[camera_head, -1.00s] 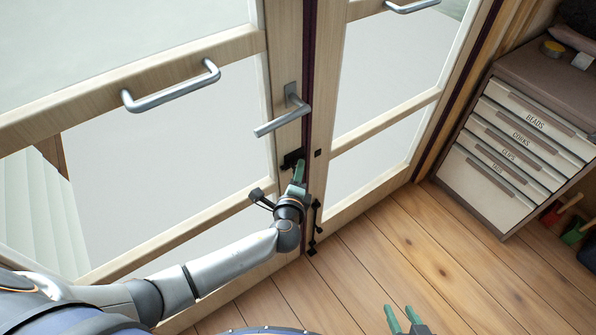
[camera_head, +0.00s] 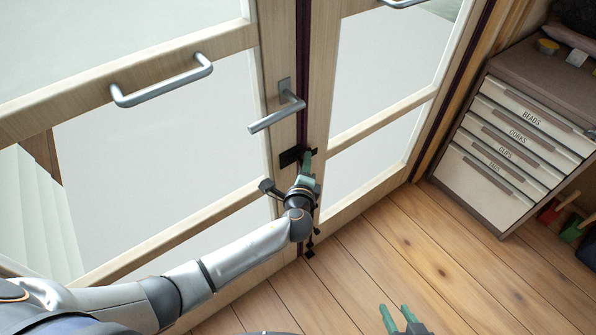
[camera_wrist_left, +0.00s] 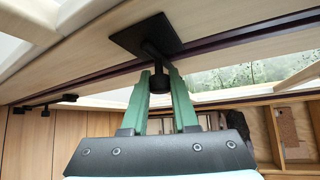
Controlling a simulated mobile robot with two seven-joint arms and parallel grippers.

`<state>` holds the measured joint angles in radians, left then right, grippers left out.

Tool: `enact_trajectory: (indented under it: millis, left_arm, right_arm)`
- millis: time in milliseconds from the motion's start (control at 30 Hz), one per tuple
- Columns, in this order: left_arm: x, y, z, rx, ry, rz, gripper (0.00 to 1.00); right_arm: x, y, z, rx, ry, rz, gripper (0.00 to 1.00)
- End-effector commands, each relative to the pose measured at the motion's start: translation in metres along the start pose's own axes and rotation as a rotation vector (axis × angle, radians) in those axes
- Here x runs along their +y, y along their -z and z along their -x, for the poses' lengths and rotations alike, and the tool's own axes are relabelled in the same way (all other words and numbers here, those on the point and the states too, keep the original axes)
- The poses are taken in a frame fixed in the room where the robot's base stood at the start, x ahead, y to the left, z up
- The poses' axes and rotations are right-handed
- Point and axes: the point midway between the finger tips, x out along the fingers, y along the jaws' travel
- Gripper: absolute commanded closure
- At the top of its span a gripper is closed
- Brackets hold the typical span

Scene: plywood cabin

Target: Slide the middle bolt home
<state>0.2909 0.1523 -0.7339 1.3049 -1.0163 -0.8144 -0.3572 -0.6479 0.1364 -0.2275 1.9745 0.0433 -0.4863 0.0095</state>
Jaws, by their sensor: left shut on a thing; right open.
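The middle bolt (camera_head: 290,156) is black and sits on the left door's stile, below the lever handle (camera_head: 277,112). My left gripper (camera_head: 306,160) is at the bolt, in front of the gap between the doors, and hides part of it. In the left wrist view, the black plate (camera_wrist_left: 145,36) carries a post with a round knob (camera_wrist_left: 159,83). The green fingers of the left gripper (camera_wrist_left: 158,76) are shut on this knob, one on each side. My right gripper (camera_head: 394,318) is open and empty at the bottom edge, over the floor.
Pull bars (camera_head: 165,82) cross both glazed doors. A labelled drawer cabinet (camera_head: 520,130) stands at the right. The plank floor (camera_head: 400,260) in front is clear.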

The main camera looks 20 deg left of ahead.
Motion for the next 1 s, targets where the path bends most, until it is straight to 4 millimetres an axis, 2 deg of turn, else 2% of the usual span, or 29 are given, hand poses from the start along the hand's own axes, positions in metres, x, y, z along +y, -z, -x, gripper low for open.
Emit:
enact_trajectory:
  millis: [167, 200, 467, 767, 867, 1000]
  left_arm:
    - [-0.003, 0.005, 0.002, 0.015, 0.005, 0.002, 1.00]
    - [-0.003, 0.005, 0.002, 0.016, 0.005, 0.002, 0.70]
    - [-0.002, 0.004, 0.002, 0.013, 0.004, 0.002, 0.42]
    - [-0.002, 0.003, 0.004, 0.011, 0.003, 0.001, 0.42]
    - [-0.001, 0.003, 0.013, 0.011, 0.002, 0.002, 0.42]
    - [-0.002, 0.003, 0.037, 0.012, 0.001, 0.001, 0.42]
  right_arm:
    - [-0.002, 0.006, 0.001, 0.011, 0.004, 0.003, 0.53]
    - [-0.002, 0.006, 0.001, 0.011, 0.004, 0.003, 0.53]
    - [-0.002, 0.004, 0.000, 0.008, 0.004, 0.005, 0.53]
    - [-0.001, 0.004, 0.001, 0.007, 0.003, 0.005, 0.53]
    - [-0.001, 0.006, 0.002, 0.008, 0.002, 0.005, 0.53]
    - [0.001, 0.008, 0.005, 0.009, -0.003, 0.005, 0.53]
